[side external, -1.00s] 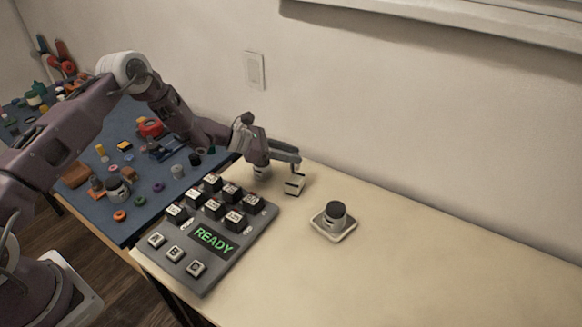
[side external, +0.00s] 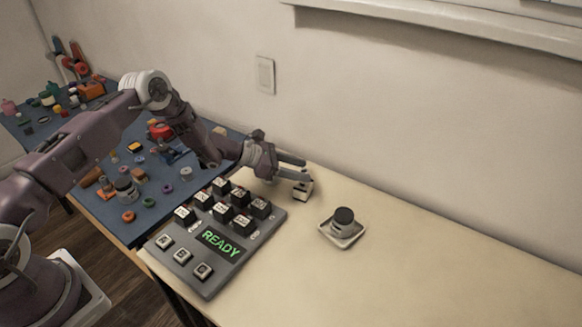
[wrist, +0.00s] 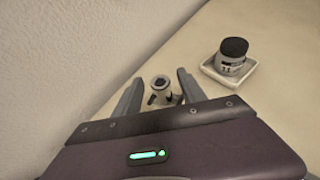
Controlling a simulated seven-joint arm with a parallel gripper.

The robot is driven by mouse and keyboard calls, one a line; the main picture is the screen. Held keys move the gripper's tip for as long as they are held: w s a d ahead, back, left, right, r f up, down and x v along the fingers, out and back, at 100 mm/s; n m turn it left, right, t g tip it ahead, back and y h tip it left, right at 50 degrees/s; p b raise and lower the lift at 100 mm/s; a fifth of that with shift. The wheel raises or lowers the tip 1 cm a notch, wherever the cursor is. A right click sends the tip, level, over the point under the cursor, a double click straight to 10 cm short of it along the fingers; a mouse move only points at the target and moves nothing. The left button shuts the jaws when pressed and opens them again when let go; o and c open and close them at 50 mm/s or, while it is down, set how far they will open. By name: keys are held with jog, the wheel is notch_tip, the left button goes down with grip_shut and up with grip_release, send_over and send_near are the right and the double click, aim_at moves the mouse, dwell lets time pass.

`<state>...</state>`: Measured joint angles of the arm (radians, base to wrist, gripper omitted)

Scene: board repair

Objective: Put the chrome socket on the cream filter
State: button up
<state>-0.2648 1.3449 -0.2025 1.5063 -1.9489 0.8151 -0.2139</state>
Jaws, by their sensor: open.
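A small pale, shiny piece with a dark round hole and dark marks, apparently the chrome socket (wrist: 163,88), stands on the tabletop. It also shows in the side view (side external: 302,192) at the wall side of the cream table. My gripper (side external: 306,174) is open, its fingers tilted toward the piece; in the wrist view my fingers (wrist: 158,82) lie either side of it. Contact cannot be told. To the right, a pale cylinder with a dark top, perhaps the cream filter (side external: 342,229), stands upright in a shallow square dish (side external: 330,236). It also shows in the wrist view (wrist: 230,62).
A grey keypad box (side external: 215,243) with raised keys and a READY display stands left of the dish. A blue table (side external: 160,215) with many small parts is farther left. The wall (side external: 400,110) runs close behind my gripper. The table's right side is clear.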

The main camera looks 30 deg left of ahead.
jog(key=v, duration=1.2)
jog(key=s+d+r+m+g, duration=0.2)
jog(key=s+d+r+m, duration=0.3)
jog(key=r, duration=0.4)
jog(key=s+d+r+m+g, duration=0.35)
jog(key=d+r+m, duration=0.25)
jog(key=r, duration=0.3)
jog(key=s+d+r+m+g+y, duration=0.1)
jog(key=s+r+m, duration=0.25)
jog(key=s, duration=0.35)
jog(key=s+d+r+m+y, duration=0.2)
jog(key=s+r+m, duration=0.15)
jog(key=s, duration=0.35)
jog(key=s+a+m+t+y, duration=0.1)
jog(key=s+a+m+y, duration=0.2)
jog(key=s, duration=0.5)
jog(key=s+a+m+t+y, duration=0.2)
jog(key=s+a+m, duration=0.3)
jog(key=s, duration=0.3)
jog(key=shift+s+a+m+y, duration=0.2)
jog(key=shift+m+y, duration=0.1)
jog(key=shift+y, duration=0.4)
